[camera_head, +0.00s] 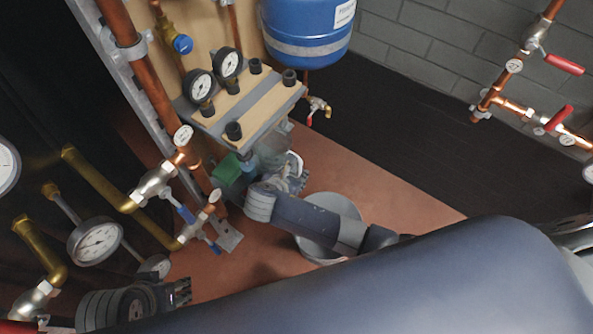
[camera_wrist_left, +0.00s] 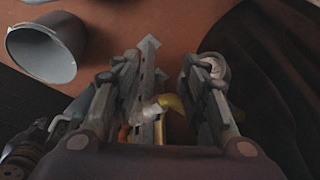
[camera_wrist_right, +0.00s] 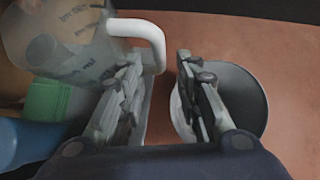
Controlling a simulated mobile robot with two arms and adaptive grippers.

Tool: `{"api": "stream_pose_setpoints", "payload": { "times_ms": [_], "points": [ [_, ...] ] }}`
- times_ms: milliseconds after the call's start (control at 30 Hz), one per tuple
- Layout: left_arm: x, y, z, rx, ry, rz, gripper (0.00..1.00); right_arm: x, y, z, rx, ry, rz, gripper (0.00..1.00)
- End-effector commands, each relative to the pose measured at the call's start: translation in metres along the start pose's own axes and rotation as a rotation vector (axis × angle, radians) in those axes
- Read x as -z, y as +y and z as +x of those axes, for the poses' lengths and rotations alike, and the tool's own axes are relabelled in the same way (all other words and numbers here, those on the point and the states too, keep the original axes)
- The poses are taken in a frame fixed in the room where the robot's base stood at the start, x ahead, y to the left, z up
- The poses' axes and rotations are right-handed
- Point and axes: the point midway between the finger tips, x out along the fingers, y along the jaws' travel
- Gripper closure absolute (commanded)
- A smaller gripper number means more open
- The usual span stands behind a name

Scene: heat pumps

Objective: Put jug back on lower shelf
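The clear jug with dark print (camera_wrist_right: 75,45) and a white handle (camera_wrist_right: 150,38) is at the upper left of the right wrist view. In the head view the jug (camera_head: 272,152) shows below the upper shelf (camera_head: 235,112), partly hidden. My right gripper (camera_wrist_right: 160,62) is open, with the lower end of the handle between its fingertips; I cannot tell whether they touch. It also shows in the head view (camera_head: 292,178). The lower shelf is mostly hidden, so I cannot tell what bears the jug. My left gripper (camera_wrist_left: 168,62) is open and empty, low at left in the head view (camera_head: 184,292).
A grey bucket (camera_head: 312,246) stands on the reddish floor behind my right forearm. A green object (camera_wrist_right: 48,98) and a blue object (camera_wrist_right: 25,143) are beside the jug. Copper pipes, valves and gauges (camera_head: 95,240) crowd the left. A blue tank (camera_head: 305,25) hangs above.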

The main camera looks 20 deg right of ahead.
Motion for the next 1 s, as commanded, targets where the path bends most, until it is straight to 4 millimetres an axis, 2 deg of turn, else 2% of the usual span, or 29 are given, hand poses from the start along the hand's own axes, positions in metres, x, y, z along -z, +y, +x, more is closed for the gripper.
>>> {"api": "stream_pose_setpoints", "payload": {
  "times_ms": [33, 100, 200, 400, 600, 833, 933, 1000],
  "points": [
    [0.006, 0.000, -0.011, 0.000, 0.011, 0.000, 0.60, -0.003, 0.001, -0.018, -0.004, 0.002, -0.001, 0.69],
    [0.008, 0.000, -0.014, 0.000, 0.010, 0.000, 0.60, -0.002, 0.001, -0.035, -0.002, 0.003, 0.000, 0.69],
    [0.007, 0.000, 0.010, -0.002, -0.004, 0.001, 0.60, -0.002, 0.001, -0.048, -0.002, 0.000, 0.000, 0.69],
    [0.005, 0.002, 0.040, -0.005, -0.016, 0.003, 0.60, -0.001, 0.001, -0.072, -0.002, 0.001, 0.000, 0.69],
    [0.002, 0.003, 0.056, -0.006, -0.021, 0.005, 0.60, -0.001, 0.000, -0.083, -0.001, -0.001, 0.000, 0.69],
    [0.001, 0.003, 0.060, -0.006, -0.022, 0.005, 0.60, 0.001, -0.001, -0.085, 0.000, 0.006, 0.011, 0.69],
    [0.001, 0.003, 0.060, -0.006, -0.022, 0.005, 0.60, 0.012, -0.010, -0.085, 0.009, 0.064, 0.109, 0.69],
    [0.001, 0.003, 0.060, -0.006, -0.022, 0.005, 0.60, 0.025, -0.022, -0.084, 0.026, 0.142, 0.262, 0.69]
  ]
}}
